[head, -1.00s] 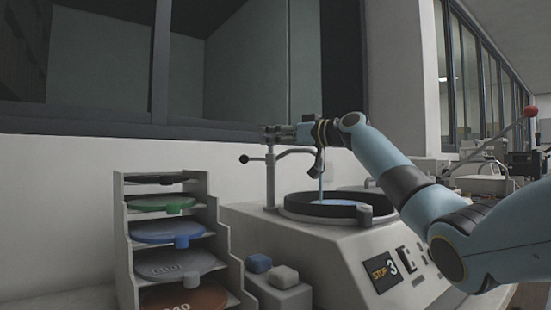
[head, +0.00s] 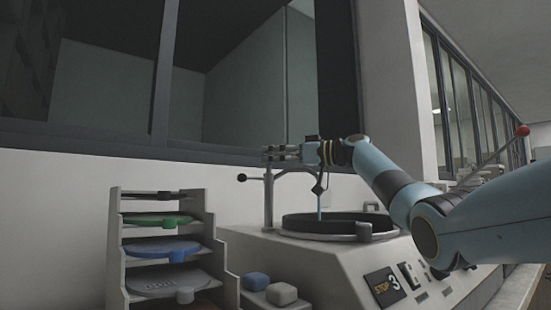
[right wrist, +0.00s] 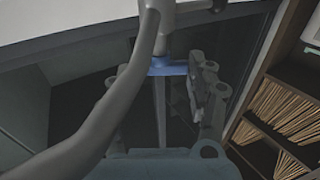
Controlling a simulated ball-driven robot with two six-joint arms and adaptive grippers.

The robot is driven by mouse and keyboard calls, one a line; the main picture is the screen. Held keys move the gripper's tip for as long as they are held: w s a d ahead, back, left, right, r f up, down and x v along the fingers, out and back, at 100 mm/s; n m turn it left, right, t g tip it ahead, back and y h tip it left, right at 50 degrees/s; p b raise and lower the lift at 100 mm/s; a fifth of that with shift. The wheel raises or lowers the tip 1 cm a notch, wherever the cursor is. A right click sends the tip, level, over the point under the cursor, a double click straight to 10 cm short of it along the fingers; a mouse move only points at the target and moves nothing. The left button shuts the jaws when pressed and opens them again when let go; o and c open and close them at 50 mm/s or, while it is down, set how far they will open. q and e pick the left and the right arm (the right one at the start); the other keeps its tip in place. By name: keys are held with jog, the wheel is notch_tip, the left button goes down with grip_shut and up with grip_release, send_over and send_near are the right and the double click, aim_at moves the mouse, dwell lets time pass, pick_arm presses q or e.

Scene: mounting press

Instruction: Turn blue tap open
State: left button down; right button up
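The tap's grey post (head: 268,205) with its curved spout pipe (head: 292,172) stands at the back left of the grinder. My right gripper (head: 276,153) is at the top of this post. In the right wrist view the blue tap handle (right wrist: 170,68) lies between the fingers of my right gripper (right wrist: 160,92). The fingers stand apart; the right finger is close to the blue part, and contact is unclear. The pipe partly hides the left finger. A thin pale-blue stream (head: 319,200) drops from the spout into the round bowl (head: 340,236). My left gripper is out of view.
A stepped rack (head: 116,255) of coloured discs stands at the left. A blue block (head: 256,281) and a grey block (head: 281,293) sit in front of the grinder housing (head: 330,262). A red-knobbed lever (head: 523,130) is at the right. The wall is close behind the tap.

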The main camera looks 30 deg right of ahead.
jog(key=o, duration=0.4)
jog(key=shift+o, duration=0.2)
jog(key=v, duration=1.2)
jog(key=shift+c, duration=0.4)
